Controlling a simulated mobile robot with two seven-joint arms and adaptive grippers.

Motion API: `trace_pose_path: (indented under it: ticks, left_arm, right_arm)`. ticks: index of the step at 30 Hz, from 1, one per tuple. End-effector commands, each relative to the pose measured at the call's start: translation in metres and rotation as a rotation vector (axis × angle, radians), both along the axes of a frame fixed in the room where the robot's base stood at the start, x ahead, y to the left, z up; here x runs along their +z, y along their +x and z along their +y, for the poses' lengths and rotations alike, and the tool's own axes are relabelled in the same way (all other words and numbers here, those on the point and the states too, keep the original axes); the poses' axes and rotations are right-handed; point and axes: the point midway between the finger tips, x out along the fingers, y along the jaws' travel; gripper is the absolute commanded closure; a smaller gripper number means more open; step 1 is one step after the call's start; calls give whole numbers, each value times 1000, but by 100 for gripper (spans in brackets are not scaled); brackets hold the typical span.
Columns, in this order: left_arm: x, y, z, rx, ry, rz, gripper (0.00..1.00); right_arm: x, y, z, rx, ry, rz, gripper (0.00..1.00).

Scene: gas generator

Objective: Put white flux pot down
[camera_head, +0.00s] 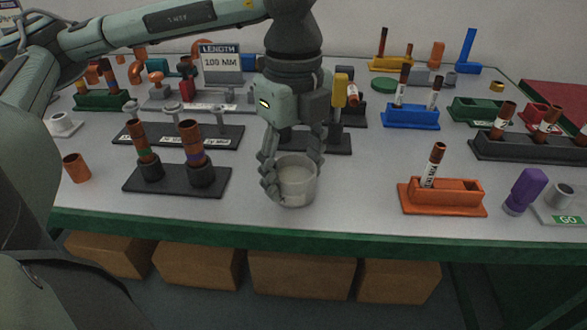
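The white flux pot (297,183) is a pale, round, open-topped cup near the front edge of the table, at the middle of the head view. My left gripper (293,170) comes down from above with its fingers on both sides of the pot, closed against its wall. The pot is upright. I cannot tell whether its base rests on the table or hangs just above it. Part of its left side and back rim is hidden by the fingers. My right gripper is not in view.
A black stand with two brown tubes (176,179) is left of the pot. An orange holder (441,196) with a brown tube is to the right. A purple item (524,191) stands farther right. The grey tabletop (355,195) is clear between pot and orange holder.

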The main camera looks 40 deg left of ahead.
Motion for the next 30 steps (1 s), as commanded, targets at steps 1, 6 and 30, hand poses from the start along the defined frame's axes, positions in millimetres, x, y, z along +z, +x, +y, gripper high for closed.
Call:
trace_pose_path:
  ticks: [1,6,30]
  left_arm:
    - [0,0,0,0,0,0,36]
    - [0,0,0,0,0,0,22]
    - [94,1,-1,-2,-1,-4,22]
  right_arm:
    - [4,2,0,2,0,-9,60]
    - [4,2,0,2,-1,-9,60]
    - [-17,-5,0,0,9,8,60]
